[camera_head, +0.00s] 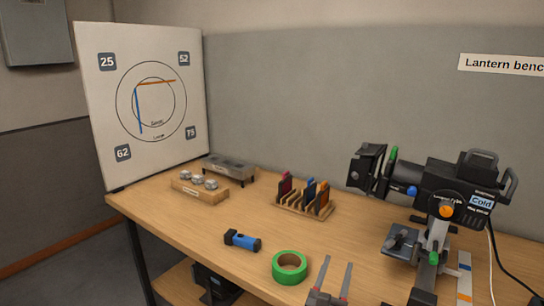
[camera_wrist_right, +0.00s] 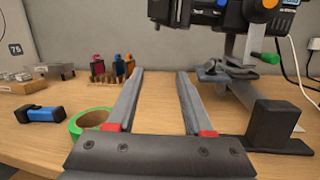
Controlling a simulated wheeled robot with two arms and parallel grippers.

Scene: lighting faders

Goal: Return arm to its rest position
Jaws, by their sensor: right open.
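My right gripper (camera_head: 336,277) shows at the bottom of the head view, over the front part of the wooden bench. Its two grey fingers with red bases are apart and nothing is between them. In the right wrist view the open fingers (camera_wrist_right: 160,82) point toward the back wall. A black lantern (camera_head: 440,180) marked "Cold" stands on a mount to the right of the gripper. A green tape roll (camera_head: 289,267) lies just left of the gripper. My left gripper is not in the head view.
A blue and black flashlight (camera_head: 242,240) lies left of the tape. A wooden rack (camera_head: 302,207) holds coloured pieces farther back. A wooden block (camera_head: 199,190) with grey knobs and a metal tray (camera_head: 229,168) sit at the back left. A white target board (camera_head: 146,100) stands behind them.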

